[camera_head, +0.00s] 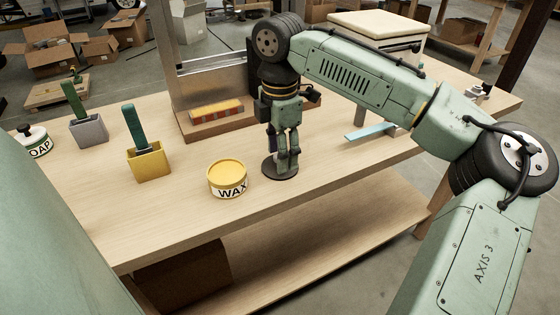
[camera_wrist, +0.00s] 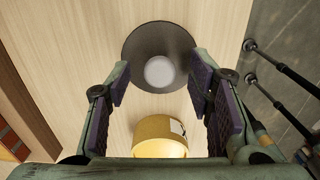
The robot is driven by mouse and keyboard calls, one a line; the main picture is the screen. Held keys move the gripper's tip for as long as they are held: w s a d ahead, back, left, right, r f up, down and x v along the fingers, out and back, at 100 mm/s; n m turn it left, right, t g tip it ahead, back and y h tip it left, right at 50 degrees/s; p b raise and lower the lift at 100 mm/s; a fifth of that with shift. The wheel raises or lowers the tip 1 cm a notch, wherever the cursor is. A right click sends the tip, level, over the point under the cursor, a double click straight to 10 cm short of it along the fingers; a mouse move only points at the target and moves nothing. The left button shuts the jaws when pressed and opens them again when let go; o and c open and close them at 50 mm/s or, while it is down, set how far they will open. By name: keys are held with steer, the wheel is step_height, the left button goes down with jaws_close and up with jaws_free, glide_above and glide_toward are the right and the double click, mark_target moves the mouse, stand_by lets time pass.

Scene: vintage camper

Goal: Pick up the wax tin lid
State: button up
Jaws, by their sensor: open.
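A dark grey round disc with a pale round knob at its middle lies flat on the workbench; I take it for the wax tin lid (camera_head: 281,177). In the wrist view the lid (camera_wrist: 160,35) shows beyond my fingers, its knob (camera_wrist: 159,72) between the fingertips. My gripper (camera_head: 286,166) points down over the lid, open. In the wrist view its fingers (camera_wrist: 160,84) stand apart on either side of the knob, with gaps. I cannot tell whether the fingertips touch the disc. The yellow wax tin (camera_head: 228,188) stands upright left of the lid.
A yellow holder (camera_head: 150,165) and a grey holder (camera_head: 90,132), each with a green-handled tool, and a soap container (camera_head: 34,146) stand at the left. A wooden block with a striped bar (camera_head: 216,109) lies behind. A light blue flat piece (camera_head: 370,131) lies right. The front bench edge is close.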

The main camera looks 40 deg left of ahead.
steer(key=shift+f, duration=0.7)
steer(key=shift+c, duration=0.5)
jaws_close()
